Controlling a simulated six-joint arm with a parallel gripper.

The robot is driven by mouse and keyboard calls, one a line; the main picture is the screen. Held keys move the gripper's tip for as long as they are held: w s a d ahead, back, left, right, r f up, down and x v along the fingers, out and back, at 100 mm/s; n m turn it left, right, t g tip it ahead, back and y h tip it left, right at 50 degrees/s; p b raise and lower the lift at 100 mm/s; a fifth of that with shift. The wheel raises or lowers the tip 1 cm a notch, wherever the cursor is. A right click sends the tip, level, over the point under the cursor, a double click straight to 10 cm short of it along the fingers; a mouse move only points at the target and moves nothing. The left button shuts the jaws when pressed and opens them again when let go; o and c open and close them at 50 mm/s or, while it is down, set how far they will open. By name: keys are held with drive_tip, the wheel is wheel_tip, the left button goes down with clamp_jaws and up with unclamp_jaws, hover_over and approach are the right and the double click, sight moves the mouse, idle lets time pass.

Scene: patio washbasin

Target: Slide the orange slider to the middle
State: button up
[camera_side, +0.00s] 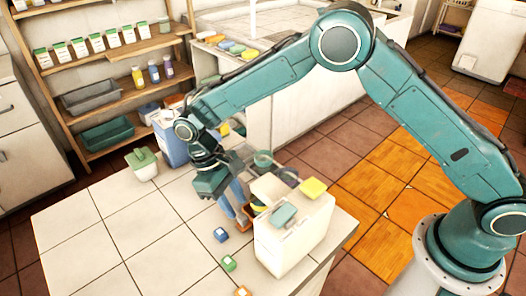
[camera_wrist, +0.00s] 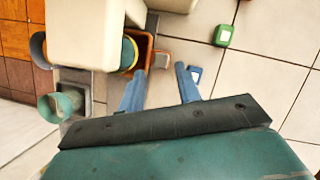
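A small orange block with a pale top (camera_side: 241,291) sits at the bottom edge of the side view, partly cut off; it looks like the orange slider. A green one (camera_side: 229,262) and a blue one (camera_side: 220,234) stand behind it in a rough row. The green block (camera_wrist: 222,36) and blue block (camera_wrist: 194,75) also show in the wrist view, where the orange one is not visible. My gripper (camera_side: 235,205) points down left of the white box, behind the blue block. In the wrist view its two blue fingers (camera_wrist: 160,82) are apart with nothing between them.
A white box (camera_side: 292,238) with a yellow sponge and a grey-green item on top stands right of my gripper. An orange-brown tray (camera_wrist: 146,44) lies close to the fingers, partly hidden by the box. Cups stand behind.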

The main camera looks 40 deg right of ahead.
sight(242, 216)
drive_tip(key=shift+x, duration=1.75)
clamp_jaws()
